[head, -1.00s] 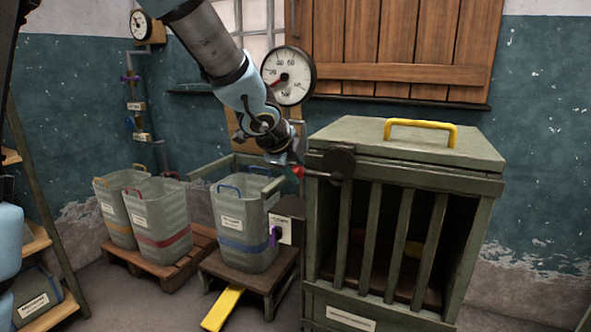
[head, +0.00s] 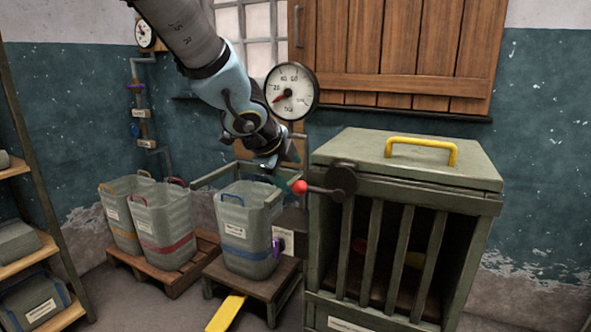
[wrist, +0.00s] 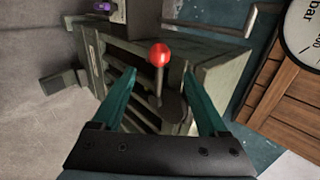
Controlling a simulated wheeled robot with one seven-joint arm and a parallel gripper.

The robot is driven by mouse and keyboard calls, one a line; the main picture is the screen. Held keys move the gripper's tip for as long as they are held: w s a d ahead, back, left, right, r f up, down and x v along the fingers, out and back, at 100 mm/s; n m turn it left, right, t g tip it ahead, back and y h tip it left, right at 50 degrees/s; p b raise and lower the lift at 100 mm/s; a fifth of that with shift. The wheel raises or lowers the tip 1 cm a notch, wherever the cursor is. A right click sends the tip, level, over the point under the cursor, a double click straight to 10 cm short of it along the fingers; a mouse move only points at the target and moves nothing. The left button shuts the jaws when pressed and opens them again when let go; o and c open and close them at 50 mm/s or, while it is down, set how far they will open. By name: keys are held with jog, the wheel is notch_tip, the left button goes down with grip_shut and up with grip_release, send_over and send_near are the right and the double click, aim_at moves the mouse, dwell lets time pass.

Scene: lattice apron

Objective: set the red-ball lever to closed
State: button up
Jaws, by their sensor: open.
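The red-ball lever (head: 299,187) is a red ball on a short dark rod, fixed to a round dark pivot (head: 341,180) at the upper left front of the slatted green cabinet. The rod points left in the head view and is nearly level. In the wrist view the red ball (wrist: 159,54) lies ahead of and between the fingers, with its rod running back toward the pivot. My gripper (wrist: 160,95) has two teal fingers, spread apart. In the head view my gripper (head: 285,178) is just left of the ball. I cannot tell whether a finger touches it.
The green cabinet (head: 475,205) has a yellow handle (head: 420,145) on top. A bin (head: 240,215) stands on a low wooden stand (head: 262,278) below my gripper. A pressure gauge (head: 291,92) and wooden shutters (head: 400,55) are behind.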

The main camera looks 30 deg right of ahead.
jog(key=p+v, duration=0.1)
jog(key=v, duration=0.2)
jog(key=shift+s+a+r+p, duration=0.1)
jog(key=shift+a+r+p, duration=0.1)
jog(key=shift+a+p, duration=0.1)
jog(key=w+a+n+y+p, duration=0.35)
jog(key=a+n, duration=0.45)
jog(key=a, duration=0.3)
jog(key=w+a+n+y+p, duration=0.2)
jog(key=w+a+n+p, duration=0.15)
jog(key=a+n, duration=0.55)
jog(key=s+a+n+g+y+p, duration=0.1)
jog(key=s+a+n, duration=0.2)
jog(key=a+n, duration=0.2)
jog(key=s+a+n+g+p, duration=0.2)
jog(key=a+n, duration=0.4)
jog(key=a, duration=0.6)
jog(key=shift+s+f+n+y, duration=0.3)
jog(key=shift+s+f+y, duration=0.1)
jog(key=shift+s, duration=0.4)
